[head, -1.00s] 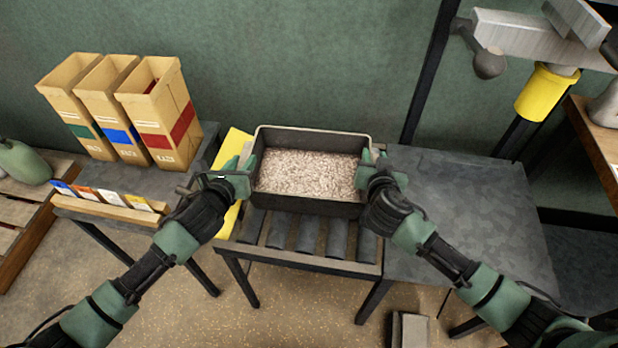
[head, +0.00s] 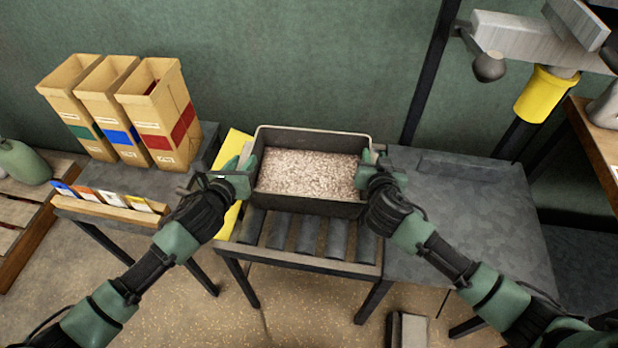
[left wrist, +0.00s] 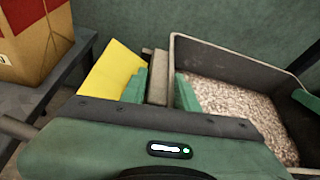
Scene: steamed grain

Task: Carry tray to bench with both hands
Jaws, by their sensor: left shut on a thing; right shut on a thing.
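A dark rectangular tray (head: 300,204) filled with pale grain (head: 305,174) is over the roller stand in the middle of the head view. It looks level; I cannot tell whether it touches the rollers. My left gripper (head: 246,170) is shut on the tray's left side, and my right gripper (head: 372,168) is shut on its right side. In the left wrist view the left gripper's green fingers (left wrist: 160,92) close around a grey-brown piece beside the tray wall (left wrist: 228,58). A grey bench (head: 465,215) stands to the right of the rollers, its top mostly bare.
The roller stand (head: 308,236) has a yellow panel (head: 228,212) at its left. Several open paper sacks (head: 160,115) and a card rack (head: 112,208) are on the left table. A metal press-like device (head: 540,45) with a yellow part is above the bench's back right.

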